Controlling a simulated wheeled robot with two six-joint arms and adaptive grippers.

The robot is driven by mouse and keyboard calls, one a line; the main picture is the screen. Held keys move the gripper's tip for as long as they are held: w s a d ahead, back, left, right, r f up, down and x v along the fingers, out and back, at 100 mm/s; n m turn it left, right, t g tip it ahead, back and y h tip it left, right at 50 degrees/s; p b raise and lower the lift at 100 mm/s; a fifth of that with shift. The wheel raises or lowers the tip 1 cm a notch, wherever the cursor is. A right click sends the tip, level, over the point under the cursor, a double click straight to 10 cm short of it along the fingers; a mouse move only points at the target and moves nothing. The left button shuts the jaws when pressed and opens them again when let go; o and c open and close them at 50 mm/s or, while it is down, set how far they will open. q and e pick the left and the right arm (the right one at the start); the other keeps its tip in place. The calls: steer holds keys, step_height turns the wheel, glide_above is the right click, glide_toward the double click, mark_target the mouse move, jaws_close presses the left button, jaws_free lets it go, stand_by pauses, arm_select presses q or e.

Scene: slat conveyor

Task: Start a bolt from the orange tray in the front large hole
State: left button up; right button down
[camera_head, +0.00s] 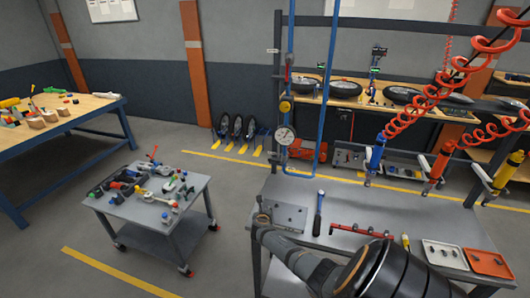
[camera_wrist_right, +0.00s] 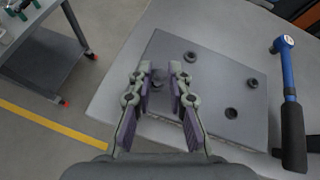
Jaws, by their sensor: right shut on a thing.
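The grey metal plate (camera_head: 288,215) with several dark round holes or bosses lies on the grey workbench; it fills the middle of the right wrist view (camera_wrist_right: 210,85). My right gripper (camera_head: 262,217) is over the plate's left part. In the right wrist view its fingers (camera_wrist_right: 160,78) are closed in on a small dark thing between them, likely the bolt (camera_wrist_right: 157,82), mostly hidden by the pads. I cannot tell whether it touches a hole. The orange tray (camera_head: 488,262) is at the bench's right end with small dark items. My left gripper is out of view.
A red rail (camera_head: 361,231) and a white tray (camera_head: 445,254) are further right. A tool cart (camera_head: 150,205) stands left.

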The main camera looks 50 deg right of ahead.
steer(key=shift+f, duration=0.2)
stand_by(0.4)
steer(key=shift+w+f+m+g+h+b, duration=0.15)
steer(key=shift+m+g+h+b, duration=0.25)
steer(key=shift+m+g+b, duration=0.35)
steer(key=shift+w+a+m+g+h+b, duration=0.1)
steer(key=shift+m+g+h+b, duration=0.2)
steer(key=shift+m+g+b, duration=0.25)
steer(key=shift+m, duration=0.3)
steer(key=shift+r, duration=0.2)
steer(key=m+g+b, duration=0.2)
steer(key=b, duration=0.1)
steer(key=shift+w+f+g+h, duration=0.2)
steer(key=shift+g+h, duration=0.1)
steer(key=shift+h, duration=0.1)
steer(key=shift+r+m+g+b, duration=0.15)
steer(key=shift+m+g+b, duration=0.15)
steer(key=shift+m, duration=0.1)
